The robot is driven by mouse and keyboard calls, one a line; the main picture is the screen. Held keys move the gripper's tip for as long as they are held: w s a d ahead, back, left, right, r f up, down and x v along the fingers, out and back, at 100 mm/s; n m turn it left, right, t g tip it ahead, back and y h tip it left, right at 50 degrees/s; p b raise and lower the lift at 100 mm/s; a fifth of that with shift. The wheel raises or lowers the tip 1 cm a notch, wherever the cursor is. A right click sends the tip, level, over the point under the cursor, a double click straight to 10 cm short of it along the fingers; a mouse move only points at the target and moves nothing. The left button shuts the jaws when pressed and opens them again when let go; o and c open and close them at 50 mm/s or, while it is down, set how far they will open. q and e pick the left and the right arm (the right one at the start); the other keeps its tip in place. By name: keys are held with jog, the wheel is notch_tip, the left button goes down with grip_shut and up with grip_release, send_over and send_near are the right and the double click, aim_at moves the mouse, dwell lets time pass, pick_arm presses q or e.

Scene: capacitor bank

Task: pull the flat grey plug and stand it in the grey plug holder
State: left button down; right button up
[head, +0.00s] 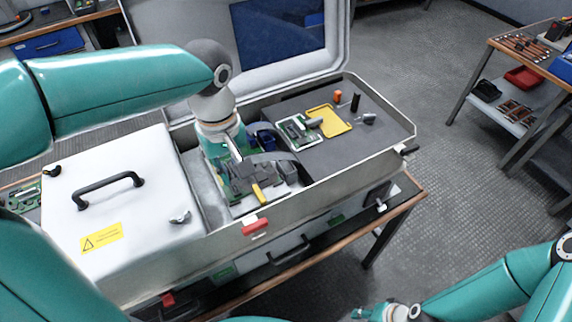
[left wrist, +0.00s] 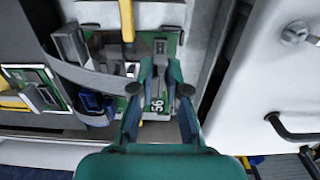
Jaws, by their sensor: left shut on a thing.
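My left gripper (head: 229,158) reaches down into the open bay of the metal case. In the left wrist view its two fingers (left wrist: 162,72) are closed on a small grey piece (left wrist: 160,62), which I take to be the flat grey plug; the fingers hide much of it. A broad grey ribbon cable (head: 270,157) arches beside the gripper; it also shows in the left wrist view (left wrist: 88,78). Grey blocks (head: 238,180) sit on a green board just below the gripper. I cannot tell which is the grey plug holder. My right gripper (head: 378,312) is at the bottom edge, its jaws unclear.
A yellow lever (head: 258,193) stands up at the bay's front. A white cover with a black handle (head: 108,182) lies left of the bay. The dark shelf at right holds a yellow tray (head: 329,121), a green board and small knobs. The raised lid (head: 280,35) stands behind.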

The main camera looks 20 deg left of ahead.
pick_arm(q)
jog(key=shift+w+d+p, duration=0.55)
jog(key=shift+w+d, duration=0.45)
jog(key=shift+w, duration=0.15)
jog(key=shift+w+d+p, duration=0.5)
jog(key=shift+w+d, duration=0.45)
jog(key=shift+w, duration=0.2)
jog(key=p, duration=0.3)
send_over(287, 169)
jog(key=shift+w, duration=0.1)
jog(key=shift+f+b, duration=0.2)
jog(key=shift+b, duration=0.2)
jog(key=shift+f+b, duration=0.6)
jog(key=shift+f, duration=0.15)
jog(key=shift+f+b, duration=0.8)
jog(key=shift+f, duration=0.2)
